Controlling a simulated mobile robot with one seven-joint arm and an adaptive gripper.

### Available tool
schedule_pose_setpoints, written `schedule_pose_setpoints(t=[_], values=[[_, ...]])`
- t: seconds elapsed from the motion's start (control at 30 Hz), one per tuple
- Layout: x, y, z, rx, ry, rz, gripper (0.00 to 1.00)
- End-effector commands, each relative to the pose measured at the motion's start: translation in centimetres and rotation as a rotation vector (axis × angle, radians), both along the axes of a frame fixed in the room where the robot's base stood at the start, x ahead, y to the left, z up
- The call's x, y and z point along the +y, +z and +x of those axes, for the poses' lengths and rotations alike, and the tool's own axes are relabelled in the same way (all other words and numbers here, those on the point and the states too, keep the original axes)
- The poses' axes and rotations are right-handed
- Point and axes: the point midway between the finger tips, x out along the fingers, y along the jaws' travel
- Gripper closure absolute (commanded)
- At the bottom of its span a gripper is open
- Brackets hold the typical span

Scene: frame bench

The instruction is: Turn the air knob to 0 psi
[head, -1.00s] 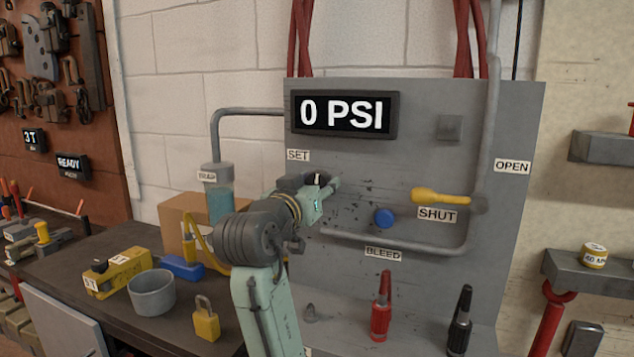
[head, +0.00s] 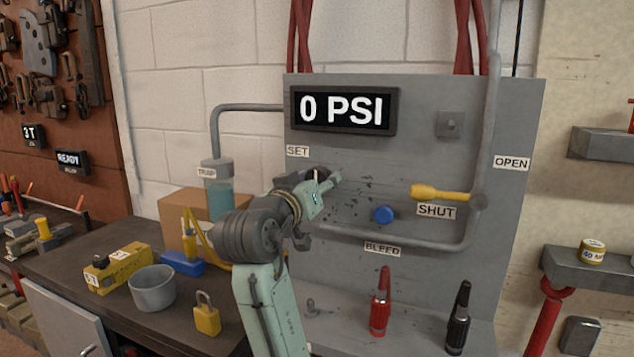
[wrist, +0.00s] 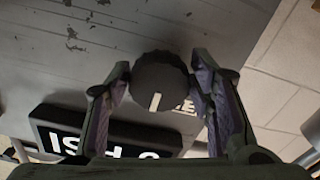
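The air knob (wrist: 160,82) is a round black knob with a white pointer mark. In the wrist view it sits between the two fingers of my gripper (wrist: 161,64). The fingers are apart, with narrow gaps showing beside the knob. In the head view my gripper (head: 326,184) is at the panel below the SET label (head: 298,151), and the knob (head: 317,172) is mostly hidden behind it. The display (head: 343,111) above reads 0 PSI.
A yellow valve handle (head: 440,193) points left at the SHUT label, with a blue button (head: 383,214) and a grey pipe nearby. Red and black plugs (head: 380,305) stand below. A grey cup (head: 152,288) and yellow padlock (head: 206,315) are on the bench.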

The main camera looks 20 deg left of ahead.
Motion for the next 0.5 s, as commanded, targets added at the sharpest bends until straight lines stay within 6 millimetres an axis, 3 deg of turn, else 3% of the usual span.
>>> schedule_pose_setpoints(t=[0.2, 0.5], values=[[0.00, 0.07, 0.00, -0.002, 0.001, 0.001, 0.36], [0.01, 0.13, -0.19, -0.003, 0.001, 0.002, 0.36]])
